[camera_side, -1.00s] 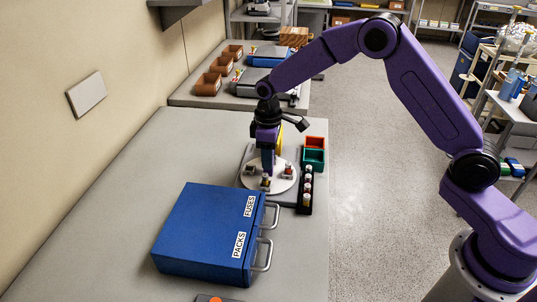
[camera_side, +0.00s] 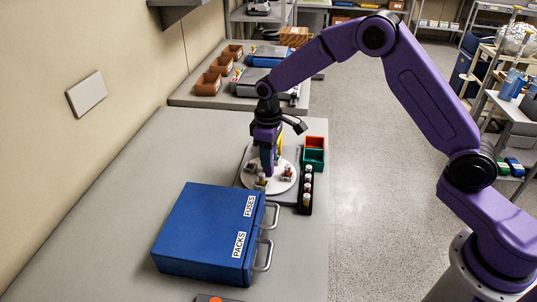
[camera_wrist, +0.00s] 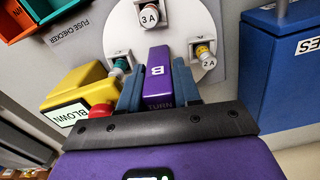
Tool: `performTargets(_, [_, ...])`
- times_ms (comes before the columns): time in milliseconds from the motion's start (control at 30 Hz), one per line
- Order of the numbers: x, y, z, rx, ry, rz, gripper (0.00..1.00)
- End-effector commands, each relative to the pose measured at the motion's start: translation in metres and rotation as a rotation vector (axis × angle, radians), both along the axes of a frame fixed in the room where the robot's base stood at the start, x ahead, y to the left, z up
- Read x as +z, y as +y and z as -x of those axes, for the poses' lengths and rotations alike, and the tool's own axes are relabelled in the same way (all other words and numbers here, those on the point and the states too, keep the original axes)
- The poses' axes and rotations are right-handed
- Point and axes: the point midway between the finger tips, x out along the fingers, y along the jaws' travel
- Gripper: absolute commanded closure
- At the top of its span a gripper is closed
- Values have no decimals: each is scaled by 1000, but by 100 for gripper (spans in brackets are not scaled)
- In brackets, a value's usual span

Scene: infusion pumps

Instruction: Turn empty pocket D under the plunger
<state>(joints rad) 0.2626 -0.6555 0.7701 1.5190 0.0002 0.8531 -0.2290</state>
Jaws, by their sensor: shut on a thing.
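The white turntable disc (camera_side: 272,187) sits on a grey plate labelled FUSE CHECKER; it also shows in the wrist view (camera_wrist: 165,14). At its middle stands a purple handle (camera_wrist: 158,58) marked B and TURN. My gripper (camera_wrist: 158,88) is shut on this handle, one blue finger on each side; it points down over the disc in the side view (camera_side: 267,160). Pockets with a 3 A fuse (camera_wrist: 149,17), a yellow-banded 2 A fuse (camera_wrist: 203,52) and a teal-banded fuse (camera_wrist: 120,66) show. The yellow checker body (camera_wrist: 75,92) stands beside the teal one. I cannot make out empty pocket D.
A black rack (camera_side: 306,207) with several fuses is right of the disc. An orange bin (camera_side: 315,142) and a green bin (camera_side: 313,158) stand behind the rack. A blue cabinet (camera_side: 200,228) with handles is in front. The table's left side is clear.

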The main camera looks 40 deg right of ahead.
Motion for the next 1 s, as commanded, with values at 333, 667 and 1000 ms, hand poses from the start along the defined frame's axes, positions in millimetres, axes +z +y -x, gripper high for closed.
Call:
performTargets(333, [1, 1, 0, -174, -2, 0, 100])
performTargets(667, [1, 1, 0, -340, -1, 0, 100])
performTargets(1000, [2, 0, -1, -510, -2, -1, 100])
